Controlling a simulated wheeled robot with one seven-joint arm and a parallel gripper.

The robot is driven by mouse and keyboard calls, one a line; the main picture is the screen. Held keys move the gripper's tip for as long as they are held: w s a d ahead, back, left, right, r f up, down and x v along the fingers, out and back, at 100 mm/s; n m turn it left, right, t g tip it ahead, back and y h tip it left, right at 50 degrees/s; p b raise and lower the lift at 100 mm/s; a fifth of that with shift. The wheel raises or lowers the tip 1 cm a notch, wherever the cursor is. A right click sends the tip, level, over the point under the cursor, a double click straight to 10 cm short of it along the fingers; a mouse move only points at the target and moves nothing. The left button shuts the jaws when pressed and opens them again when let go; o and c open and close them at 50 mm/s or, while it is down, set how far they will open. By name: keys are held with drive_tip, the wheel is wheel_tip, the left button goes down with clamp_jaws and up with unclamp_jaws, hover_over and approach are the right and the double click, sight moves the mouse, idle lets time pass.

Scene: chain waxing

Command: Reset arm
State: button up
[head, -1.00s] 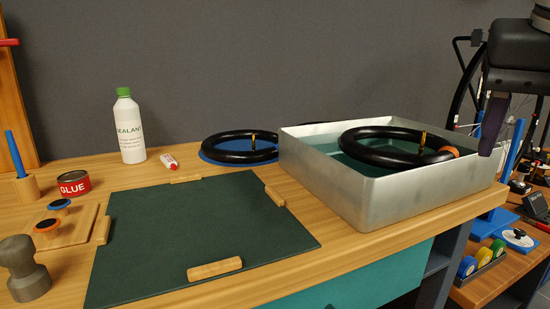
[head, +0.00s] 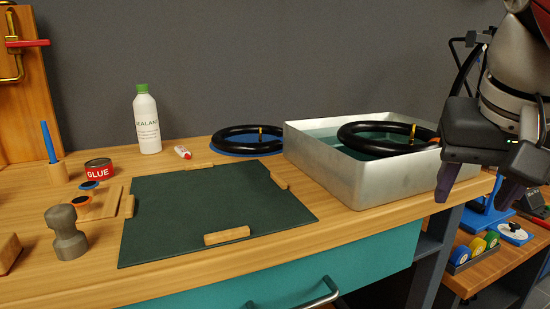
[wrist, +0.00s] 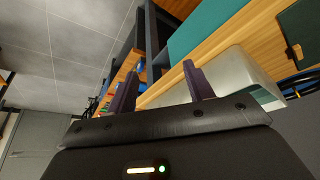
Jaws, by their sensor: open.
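My gripper (head: 478,192) is open and empty at the right of the head view, in front of the right end of the metal water tray (head: 352,181). Its two dark purple fingers point down and stand apart; in the wrist view the fingers (wrist: 160,88) also show with nothing between them. A black inner tube (head: 378,148) lies in the tray, partly over the water. My arm hides the tray's right end and part of the floor area behind it.
A green mat (head: 205,213) with wooden blocks lies on the bench. A second tube (head: 232,147) rests on a blue disc. A sealant bottle (head: 147,122), glue tin (head: 99,169) and grey stamp-like tool (head: 66,232) stand further left. A lower shelf at right holds tape rolls (head: 476,247).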

drive_tip(key=a+f+n+y, duration=0.1)
drive_tip(key=a+f, duration=0.3)
drive_tip(key=f, duration=1)
drive_tip(key=a+f+n+t+y, duration=0.1)
drive_tip(key=a+f+n, duration=0.2)
drive_tip(key=f, duration=1.1)
drive_tip(key=shift+a+f+n, duration=0.3)
drive_tip(key=shift+a+f, duration=0.1)
drive_tip(key=shift+a, duration=0.7)
